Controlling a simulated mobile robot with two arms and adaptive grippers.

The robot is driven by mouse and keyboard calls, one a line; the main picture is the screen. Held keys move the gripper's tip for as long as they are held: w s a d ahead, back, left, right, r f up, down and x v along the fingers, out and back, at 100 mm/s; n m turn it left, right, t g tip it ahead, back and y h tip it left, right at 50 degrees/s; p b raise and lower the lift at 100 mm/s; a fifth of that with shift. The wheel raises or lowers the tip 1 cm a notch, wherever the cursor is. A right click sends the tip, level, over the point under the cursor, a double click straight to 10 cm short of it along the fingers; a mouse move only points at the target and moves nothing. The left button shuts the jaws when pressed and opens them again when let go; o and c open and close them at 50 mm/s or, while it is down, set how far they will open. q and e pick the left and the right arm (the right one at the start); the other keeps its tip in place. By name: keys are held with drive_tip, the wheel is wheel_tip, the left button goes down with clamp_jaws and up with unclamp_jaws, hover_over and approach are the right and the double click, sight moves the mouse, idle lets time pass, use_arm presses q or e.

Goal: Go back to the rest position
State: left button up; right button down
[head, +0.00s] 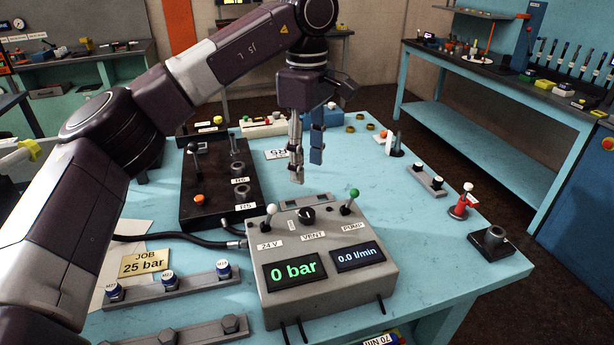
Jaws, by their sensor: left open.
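My left arm comes in from the left and arches over the light blue table (440,262). My left gripper (297,178) hangs pointing down, open, with nothing seen between its fingers. In the picture it is just behind the grey control box (330,292). The box has a white-knobbed lever, a black VENT knob and a green-knobbed PUMP lever. Its displays read 0 bar and 0.0 l/min. My right gripper is not in view.
A dark block (212,205) with fittings stands left of the gripper. A black hose (180,238) runs to the box. A red-and-white part (462,205) stands right. The table's right middle is mostly clear.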

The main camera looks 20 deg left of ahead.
use_arm(q)
drive_tip(key=shift+r, duration=0.25)
